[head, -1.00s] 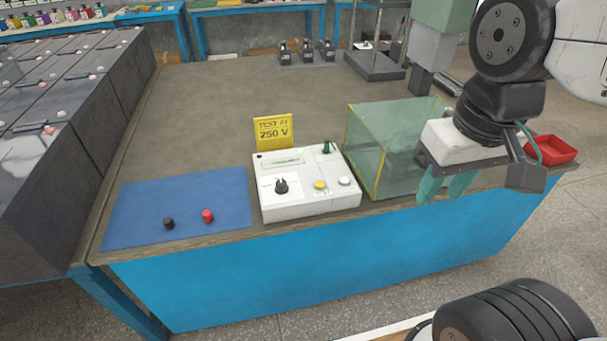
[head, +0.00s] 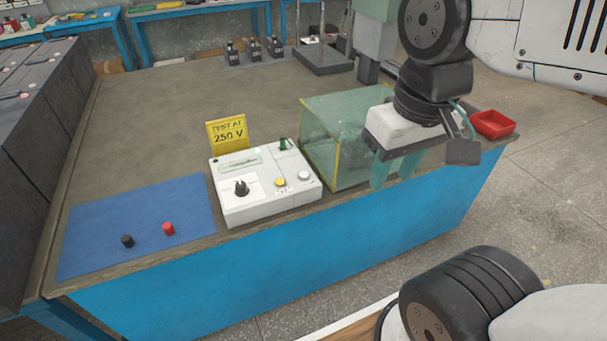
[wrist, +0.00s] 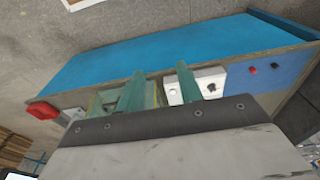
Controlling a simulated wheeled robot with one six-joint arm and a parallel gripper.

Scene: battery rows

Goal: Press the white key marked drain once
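A white tester box (head: 245,206) stands near the front edge of the bench. Its top has a black knob (head: 241,188), a yellow key (head: 280,182), a round white key (head: 304,175) right of it, and a green part at the back. The lettering by the keys is too small to read. My gripper (head: 395,171), with pale green fingers, is open and empty. It is right of the tester, in front of the glass case, apart from the keys. In the wrist view, the fingers (wrist: 160,88) are spread; the tester (wrist: 201,80) shows partly behind the right finger.
A yellow-edged glass case (head: 330,135) stands right of the tester, close to my gripper. A blue mat (head: 100,222) with black and red caps lies left. A red tray (head: 493,124) is at the right.

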